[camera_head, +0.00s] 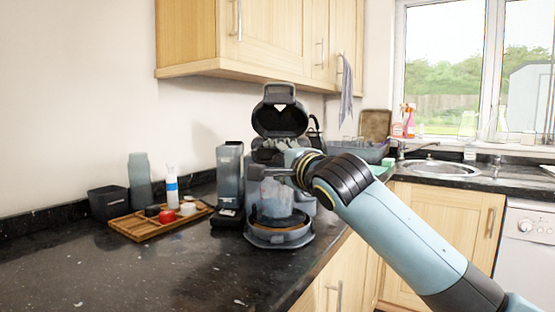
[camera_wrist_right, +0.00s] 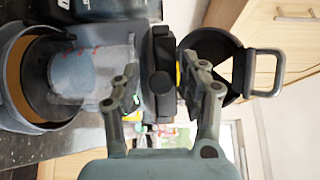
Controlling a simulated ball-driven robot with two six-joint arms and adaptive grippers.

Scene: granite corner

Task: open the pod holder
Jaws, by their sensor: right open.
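The coffee machine (camera_head: 280,236) stands on the dark counter. Its pod holder lid (camera_head: 280,120) is dark, with a loop handle on top, and stands raised above the body. In the right wrist view the machine lies sideways, with the lid (camera_wrist_right: 236,72) and its handle at the right, swung away from the body. My right gripper (camera_head: 280,152) is at the machine's top, just below the lid, and partly hidden. In the right wrist view its open fingers (camera_wrist_right: 160,82) spread in front of the top; I cannot tell whether they touch it. My left gripper is not in view.
A translucent cup (camera_head: 275,198) stands on the machine's round base. A dark grinder-like device (camera_head: 230,178) is close on its left. A wooden tray (camera_head: 137,228) with small items lies farther left. Wall cabinets (camera_head: 185,42) hang above. The front left counter is clear.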

